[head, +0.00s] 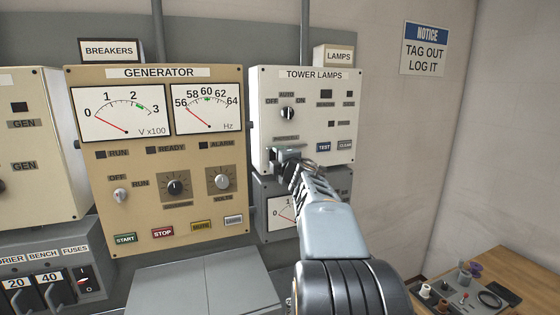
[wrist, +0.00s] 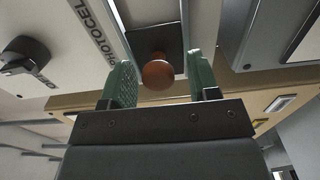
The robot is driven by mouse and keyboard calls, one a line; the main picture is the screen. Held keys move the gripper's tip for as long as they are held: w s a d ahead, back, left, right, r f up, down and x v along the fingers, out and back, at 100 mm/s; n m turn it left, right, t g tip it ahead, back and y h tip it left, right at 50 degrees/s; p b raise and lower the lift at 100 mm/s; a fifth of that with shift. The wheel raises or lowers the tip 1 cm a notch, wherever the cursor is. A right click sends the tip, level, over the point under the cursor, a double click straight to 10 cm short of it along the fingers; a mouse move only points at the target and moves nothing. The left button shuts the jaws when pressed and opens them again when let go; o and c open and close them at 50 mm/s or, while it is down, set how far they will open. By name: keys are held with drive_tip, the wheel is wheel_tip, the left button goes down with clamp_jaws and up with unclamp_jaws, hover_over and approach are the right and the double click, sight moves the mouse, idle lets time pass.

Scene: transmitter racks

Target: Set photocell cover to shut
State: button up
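The tower lamps panel (head: 330,95) is a white box on the wall. In the head view, the fitting under its photocell label is mostly hidden behind my gripper (head: 288,168). In the wrist view, a round reddish-brown knob (wrist: 158,74) stands in front of a dark panel (wrist: 153,32) set between light metal rails. The photocell label (wrist: 92,32) is beside it, partly cut off. My gripper (wrist: 162,85) is open, with one green fingertip on each side of the knob and a visible gap to both. I cannot tell the cover's position.
A selector knob (head: 287,113) is above the label, and test and claim-style buttons (head: 323,147) are to the right. A grey meter box (head: 262,205) is just below. The generator panel (head: 150,215) stands close on the left. A wooden bench (head: 445,300) is at lower right.

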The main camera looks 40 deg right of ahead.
drive_tip(key=b+v, duration=0.1)
drive_tip(key=v, duration=1.3)
drive_tip(key=shift+w, duration=0.1)
idle(0.3)
drive_tip(key=s+d+f+m+g+h, duration=0.4)
drive_tip(key=d+f+m+g+h, duration=0.15)
drive_tip(key=m, duration=0.45)
drive_tip(key=s+a+f+m+g+y, duration=0.2)
drive_tip(key=a+f+m+g, duration=0.3)
drive_tip(key=f, duration=0.4)
drive_tip(key=s+a+f+g+y, duration=0.1)
drive_tip(key=a+f+y, duration=0.3)
drive_tip(key=a, duration=0.8)
drive_tip(key=s+a+f+g+y, duration=0.1)
drive_tip(key=a+f+y, duration=0.3)
drive_tip(key=a, duration=0.9)
wheel_tip(320, 180, down, 4)
drive_tip(key=shift+s+a+r+y, duration=0.15)
drive_tip(key=shift+s+r+y, duration=0.15)
drive_tip(key=shift+s, duration=0.55)
